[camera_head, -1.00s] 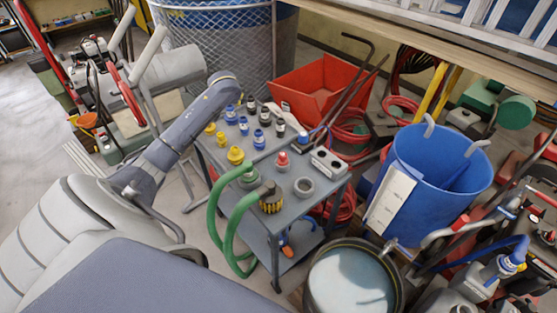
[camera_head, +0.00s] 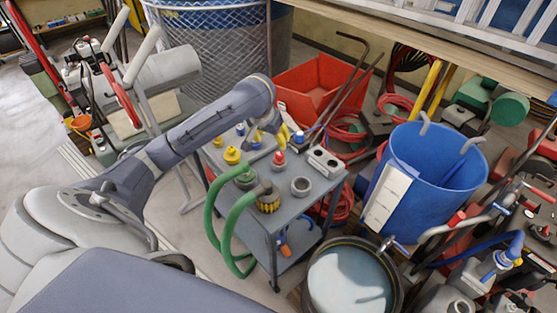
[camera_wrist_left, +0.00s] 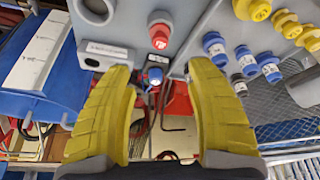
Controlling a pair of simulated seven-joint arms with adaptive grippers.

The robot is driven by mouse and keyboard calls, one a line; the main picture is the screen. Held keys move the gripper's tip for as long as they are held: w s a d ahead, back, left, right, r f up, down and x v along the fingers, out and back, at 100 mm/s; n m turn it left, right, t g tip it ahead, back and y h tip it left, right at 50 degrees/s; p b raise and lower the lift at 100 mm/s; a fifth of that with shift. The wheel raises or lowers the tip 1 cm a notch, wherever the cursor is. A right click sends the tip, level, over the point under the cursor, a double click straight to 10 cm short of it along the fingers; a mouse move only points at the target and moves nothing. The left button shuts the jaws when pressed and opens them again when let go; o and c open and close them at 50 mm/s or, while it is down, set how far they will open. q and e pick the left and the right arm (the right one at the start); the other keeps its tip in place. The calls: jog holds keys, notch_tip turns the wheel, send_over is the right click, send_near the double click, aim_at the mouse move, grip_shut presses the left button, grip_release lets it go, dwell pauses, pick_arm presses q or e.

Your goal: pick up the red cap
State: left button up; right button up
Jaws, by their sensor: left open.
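The red cap (camera_head: 279,157) sits on a pale fitting on the grey cart top (camera_head: 300,208). In the left wrist view the red cap (camera_wrist_left: 159,37) shows at the top middle, beyond the fingertips. My left gripper (camera_head: 269,138) is over the cart, just behind the red cap in the head view. In the left wrist view its yellow fingers (camera_wrist_left: 162,70) are apart with nothing held between them. A blue-capped piece (camera_wrist_left: 154,75) appears in the gap between the fingers, farther off. My right gripper is not in view.
Blue-capped pieces (camera_wrist_left: 214,47) are close beside one finger. A blue bin (camera_head: 432,175) stands right of the cart.

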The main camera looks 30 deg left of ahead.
aim_at(279, 155)
pick_arm(q)
jog(key=x, duration=1.5)
jog(key=shift+w+f, duration=0.25)
jog(key=shift+f, duration=0.05)
jog(key=c, duration=1.2)
grip_shut()
jog(key=shift+s+f, duration=0.1)
